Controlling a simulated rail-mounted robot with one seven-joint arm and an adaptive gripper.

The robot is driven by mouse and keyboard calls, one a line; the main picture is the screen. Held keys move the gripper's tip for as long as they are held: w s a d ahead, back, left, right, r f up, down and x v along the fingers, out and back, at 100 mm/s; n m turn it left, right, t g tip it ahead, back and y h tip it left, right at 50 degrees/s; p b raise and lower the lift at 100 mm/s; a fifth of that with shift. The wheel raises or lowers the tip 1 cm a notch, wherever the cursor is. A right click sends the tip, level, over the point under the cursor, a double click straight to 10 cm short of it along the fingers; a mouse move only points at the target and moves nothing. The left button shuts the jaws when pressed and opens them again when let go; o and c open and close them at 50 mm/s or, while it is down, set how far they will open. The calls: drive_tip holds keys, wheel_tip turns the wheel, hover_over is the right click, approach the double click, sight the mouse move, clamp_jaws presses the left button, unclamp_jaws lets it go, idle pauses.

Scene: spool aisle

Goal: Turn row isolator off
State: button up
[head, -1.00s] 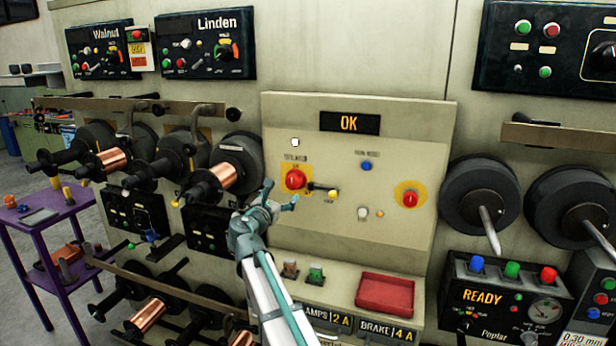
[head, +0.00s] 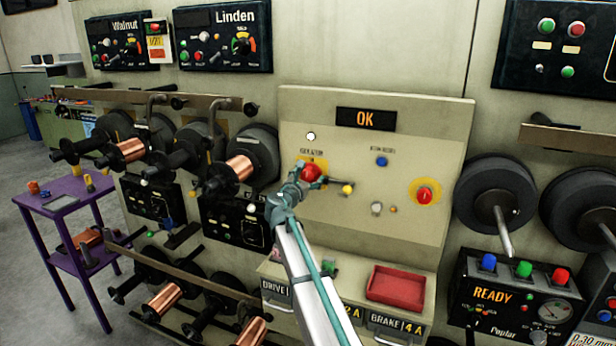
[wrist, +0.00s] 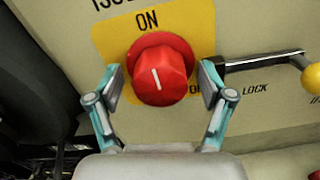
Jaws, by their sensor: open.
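The row isolator is a red rotary knob (head: 311,173) on a yellow plate on the beige panel. In the wrist view the knob (wrist: 160,70) carries a white line pointing up toward the word ON. My gripper (head: 308,178) is at the knob in the head view. In the wrist view my gripper (wrist: 160,88) is open, with one finger on each side of the knob. A gap shows at the left finger; the right fingertip is very close to the knob, and I cannot tell whether it touches.
A lever with a yellow ball end (wrist: 312,78) sticks out right of the knob, by the word LOCK. A red stop button (head: 424,195) and a blue button (head: 382,161) are farther right. Copper spools (head: 240,167) stand left. A red tray (head: 396,287) sits below.

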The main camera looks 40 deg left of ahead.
drive_tip(key=c, duration=1.2)
drive_tip(key=shift+o, duration=0.2)
drive_tip(key=shift+f+m+b, duration=0.15)
drive_tip(key=shift+m+b, duration=0.15)
drive_tip(key=shift+b, duration=0.3)
drive_tip(key=m+b, duration=0.2)
drive_tip(key=b, duration=0.2)
drive_tip(key=shift+f, duration=0.2)
drive_tip(key=m+b, duration=0.6)
drive_tip(key=b, duration=0.3)
drive_tip(key=shift+m, duration=0.4)
drive_tip(key=m+b, duration=0.5)
drive_tip(key=b, duration=0.1)
drive_tip(key=m+b, duration=0.3)
drive_tip(key=shift+r+b, duration=0.25)
drive_tip(key=shift+b, duration=0.05)
drive_tip(key=shift+r+m, duration=0.1)
drive_tip(key=shift+m, duration=0.3)
